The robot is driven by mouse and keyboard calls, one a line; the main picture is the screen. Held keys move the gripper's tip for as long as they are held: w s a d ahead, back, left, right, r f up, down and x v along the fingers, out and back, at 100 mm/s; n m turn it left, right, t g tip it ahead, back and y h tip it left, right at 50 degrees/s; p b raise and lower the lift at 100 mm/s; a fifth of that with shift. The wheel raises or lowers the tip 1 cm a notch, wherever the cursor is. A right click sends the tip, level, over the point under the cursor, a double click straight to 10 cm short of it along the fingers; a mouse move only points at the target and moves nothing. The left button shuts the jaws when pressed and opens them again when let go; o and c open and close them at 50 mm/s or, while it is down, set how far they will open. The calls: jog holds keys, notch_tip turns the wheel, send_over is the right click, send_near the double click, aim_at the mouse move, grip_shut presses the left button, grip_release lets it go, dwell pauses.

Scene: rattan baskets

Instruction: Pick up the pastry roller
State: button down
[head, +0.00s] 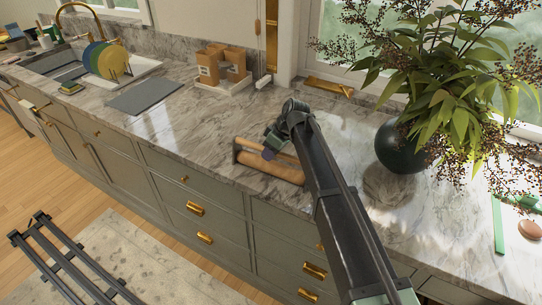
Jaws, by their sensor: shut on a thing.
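The pastry roller (274,168) lies on or just above the marble counter near its front edge, in the middle of the head view. It has a wide wooden cylinder and a thin frame with a bar along its far side. My arm reaches in from the lower right, and my gripper (270,151) is at the roller's frame, shut on it. The fingertips are small and partly hidden by my wrist. I cannot tell whether the roller touches the counter.
A dark round vase (401,148) with a leafy plant stands right of my arm. A grey mat (145,95), wooden containers (221,65) and a dish rack with plates (105,62) are to the left. Drawers with brass handles (195,208) are below the counter. Marble around the roller is clear.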

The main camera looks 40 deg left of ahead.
jog(key=shift+r, duration=0.15)
notch_tip(320, 180, up, 20)
jog(key=p, duration=2)
jog(key=shift+f, duration=0.25)
